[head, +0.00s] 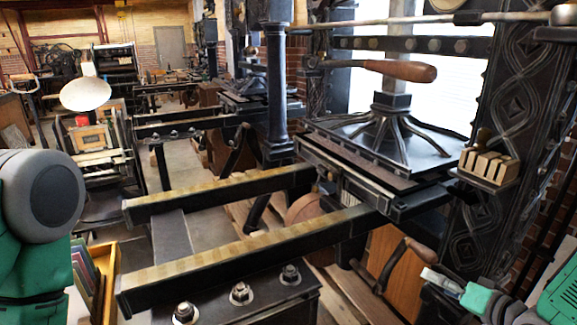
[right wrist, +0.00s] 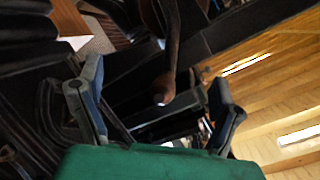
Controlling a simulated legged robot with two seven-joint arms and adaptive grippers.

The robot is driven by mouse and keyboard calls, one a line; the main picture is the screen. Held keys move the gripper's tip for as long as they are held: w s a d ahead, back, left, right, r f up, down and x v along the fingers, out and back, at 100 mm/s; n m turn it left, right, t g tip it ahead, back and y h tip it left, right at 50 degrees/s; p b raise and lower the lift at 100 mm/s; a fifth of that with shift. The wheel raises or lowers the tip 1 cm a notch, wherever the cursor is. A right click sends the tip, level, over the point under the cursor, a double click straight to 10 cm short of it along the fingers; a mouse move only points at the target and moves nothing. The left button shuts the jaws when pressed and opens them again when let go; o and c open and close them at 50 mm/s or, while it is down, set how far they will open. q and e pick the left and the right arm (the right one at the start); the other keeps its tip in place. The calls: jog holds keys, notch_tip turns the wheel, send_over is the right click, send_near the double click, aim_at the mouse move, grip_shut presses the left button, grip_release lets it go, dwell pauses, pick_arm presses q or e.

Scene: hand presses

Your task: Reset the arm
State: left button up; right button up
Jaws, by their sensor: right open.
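My right gripper (head: 445,283) is at the lower right of the head view, below and just right of the press's crank handle (head: 419,250). In the right wrist view my right gripper (right wrist: 156,72) has its two fingers wide apart, with nothing held between them. A brown handle (right wrist: 166,78) with a pale tip shows in the gap between the fingers; I cannot tell how far beyond them it is. My left arm (head: 35,215) shows at the left edge of the head view, green with a grey joint; its gripper is out of view.
A black hand press (head: 390,150) with a wooden-handled bar (head: 400,71) stands at the right. Its two rails (head: 250,245) reach toward me. A wooden block holder (head: 488,168) is on its frame. A box of coloured boards (head: 105,275) is at lower left.

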jog(key=s+a+f+n+g+h, duration=0.1)
jog(key=s+a+f+g, duration=0.3)
jog(key=s+a+f, duration=0.4)
jog(key=s+a+f+n+g+h+b, duration=0.1)
jog(key=s+f+g, duration=0.3)
jog(key=s, duration=0.8)
jog(key=s+a+f+n+g+h+b, duration=0.1)
jog(key=s+a+f+n+g+h, duration=0.1)
jog(key=s, duration=1.1)
notch_tip(320, 180, down, 2)
jog(key=n+g+h, duration=0.1)
jog(key=g, duration=0.1)
jog(key=shift+g, duration=0.3)
